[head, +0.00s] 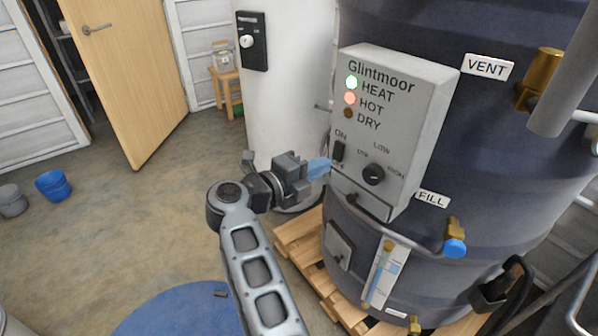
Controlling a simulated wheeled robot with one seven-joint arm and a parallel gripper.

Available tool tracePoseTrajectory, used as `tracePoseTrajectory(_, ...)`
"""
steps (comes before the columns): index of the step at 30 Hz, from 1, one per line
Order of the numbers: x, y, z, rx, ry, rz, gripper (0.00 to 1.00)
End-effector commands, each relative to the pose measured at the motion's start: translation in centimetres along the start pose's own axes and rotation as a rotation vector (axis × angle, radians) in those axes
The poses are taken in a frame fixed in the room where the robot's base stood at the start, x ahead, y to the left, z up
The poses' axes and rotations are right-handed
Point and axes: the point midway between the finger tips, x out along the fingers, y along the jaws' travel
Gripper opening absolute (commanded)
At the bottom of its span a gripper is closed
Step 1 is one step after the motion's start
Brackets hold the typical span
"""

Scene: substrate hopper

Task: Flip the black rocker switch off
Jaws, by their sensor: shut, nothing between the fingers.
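The black rocker switch (338,151) is on the left of the front face of the grey control box (408,105), under the word ON. The label below the switch is partly hidden by my gripper's fingertips. My gripper (319,168) is shut and empty, with its blue fingertips pointing right at the box, just below and left of the switch. I cannot tell whether the tips touch the box or the switch. The way the rocker is tilted is too small to tell. The green HEAT light and the red HOT light are lit; the DRY light is dark.
A round black knob (374,174) sits right of the switch. The box is on a large dark tank (480,170) standing on a wooden pallet (300,238). A brass valve with a blue cap (455,248) is below right. Open floor lies to the left, with a blue bucket (53,185).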

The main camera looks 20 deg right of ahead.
Motion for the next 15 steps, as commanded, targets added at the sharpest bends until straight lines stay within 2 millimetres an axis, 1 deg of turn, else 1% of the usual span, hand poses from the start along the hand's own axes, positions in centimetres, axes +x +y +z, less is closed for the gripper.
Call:
tracePoseTrajectory(1, 0.9, -0.1, 0.0, 0.0, 0.002, 0.0, 0.0)
tracePoseTrajectory(6, 2.5, 0.0, 0.0, 0.0, -0.001, 0.0, 0.0)
tracePoseTrajectory(10, 2.9, 0.0, 0.0, 0.0, -0.001, 0.001, 0.0)
tracePoseTrajectory(15, 3.0, 0.0, 0.0, 0.0, -0.002, 0.001, 0.0)
